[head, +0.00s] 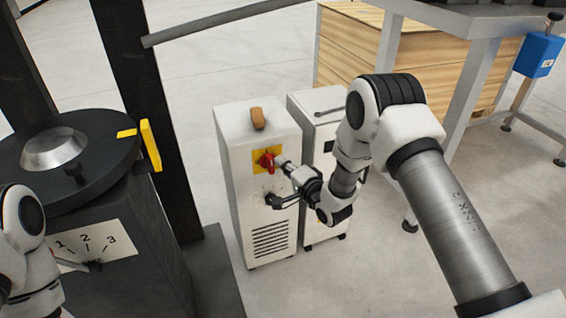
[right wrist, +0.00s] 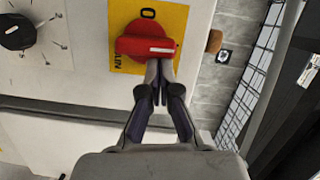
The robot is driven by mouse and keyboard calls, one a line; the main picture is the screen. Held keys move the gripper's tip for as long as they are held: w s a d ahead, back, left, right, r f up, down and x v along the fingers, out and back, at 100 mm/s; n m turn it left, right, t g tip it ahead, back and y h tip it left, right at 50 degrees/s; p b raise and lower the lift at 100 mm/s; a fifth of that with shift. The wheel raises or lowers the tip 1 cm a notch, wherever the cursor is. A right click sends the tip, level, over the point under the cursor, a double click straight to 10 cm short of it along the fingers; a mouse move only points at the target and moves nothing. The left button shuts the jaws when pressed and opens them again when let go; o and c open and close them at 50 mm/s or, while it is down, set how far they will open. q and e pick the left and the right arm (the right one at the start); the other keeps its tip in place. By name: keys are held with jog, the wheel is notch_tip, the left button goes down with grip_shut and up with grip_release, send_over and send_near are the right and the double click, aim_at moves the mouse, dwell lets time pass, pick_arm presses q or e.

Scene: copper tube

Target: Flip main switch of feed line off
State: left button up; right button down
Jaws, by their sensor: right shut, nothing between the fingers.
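The main switch is a red rotary handle (head: 267,161) on a yellow plate (head: 256,154), on the front of a narrow white cabinet (head: 237,190). In the right wrist view the red handle (right wrist: 147,45) lies crosswise, its white mark towards the right. My right gripper (right wrist: 159,66) is shut and empty. Its fingertips are at the handle's lower edge; whether they touch it I cannot tell. In the head view the right gripper (head: 283,161) is right of the handle. Only part of my left arm shows.
A black dial (right wrist: 17,32) sits beside the switch. A black machine (head: 105,205) with a 1-2-3 selector stands left. A wooden crate (head: 350,50) is behind.

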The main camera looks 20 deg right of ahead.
aim_at(270, 160)
jog(key=n+p, duration=0.1)
jog(key=r+n+p, duration=0.1)
jog(key=shift+a+n+g+p, duration=0.3)
jog(key=shift+a+n+g, duration=0.1)
jog(key=n+p, duration=0.1)
jog(key=n, duration=0.1)
jog(key=a+n+h+p, duration=0.1)
jog(key=n, duration=0.1)
jog(key=a+n+h+p, duration=0.1)
jog(key=n, duration=0.1)
jog(key=shift+s+r+g, duration=0.1)
jog(key=shift+r+g, duration=0.05)
jog(key=shift+g, duration=0.25)
jog(key=n, duration=0.1)
jog(key=a+n+h+p, duration=0.1)
jog(key=shift+n, duration=0.4)
jog(key=shift+a+f, duration=0.15)
jog(key=shift+f, duration=0.1)
jog(key=shift+a+f+p, duration=0.15)
jog(key=shift+a+p, duration=0.05)
jog(key=shift+p, duration=0.15)
